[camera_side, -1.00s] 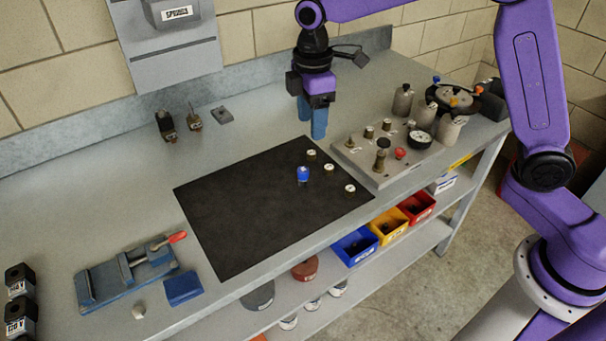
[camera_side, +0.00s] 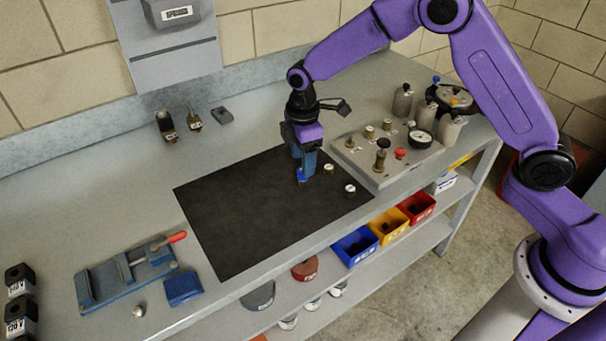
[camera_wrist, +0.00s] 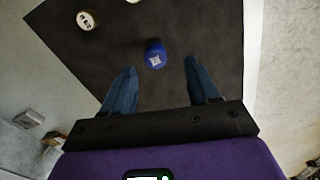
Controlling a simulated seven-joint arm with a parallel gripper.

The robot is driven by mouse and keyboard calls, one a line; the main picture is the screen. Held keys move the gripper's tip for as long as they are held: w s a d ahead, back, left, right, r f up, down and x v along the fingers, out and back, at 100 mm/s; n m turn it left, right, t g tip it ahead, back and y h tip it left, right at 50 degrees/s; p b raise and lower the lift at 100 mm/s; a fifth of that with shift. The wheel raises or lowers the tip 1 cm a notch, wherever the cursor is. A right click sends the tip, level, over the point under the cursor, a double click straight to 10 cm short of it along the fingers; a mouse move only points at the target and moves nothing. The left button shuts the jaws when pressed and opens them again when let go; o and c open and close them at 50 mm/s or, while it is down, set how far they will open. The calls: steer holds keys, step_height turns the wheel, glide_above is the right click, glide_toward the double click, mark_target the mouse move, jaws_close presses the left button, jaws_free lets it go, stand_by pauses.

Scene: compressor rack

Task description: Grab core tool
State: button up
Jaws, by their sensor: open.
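A small blue piece (camera_side: 302,179) with a white label on top stands on the black mat (camera_side: 235,215); it may be the core tool. In the wrist view the blue piece (camera_wrist: 155,54) shows just beyond the gap between my fingertips, nearer the left one. My gripper (camera_side: 303,168) is open, pointing down over the mat, with its blue fingers close to the blue piece. The wrist view shows the fingers (camera_wrist: 162,66) spread apart with nothing between them. In the side view the gripper partly hides the blue piece. Contact cannot be told.
White-topped brass fittings (camera_side: 328,168) (camera_side: 350,189) stand on the mat to the right. A grey manifold block (camera_side: 365,163) with knobs and a gauge (camera_side: 420,139) lies beyond them. A blue vise (camera_side: 125,275) sits at front left. The mat's left part is clear.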

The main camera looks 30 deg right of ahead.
steer(key=shift+w+f, duration=0.15)
steer(key=shift+f, duration=1.3)
steer(key=shift+w+f, duration=0.15)
steer(key=shift+f, duration=1.3)
jaws_close()
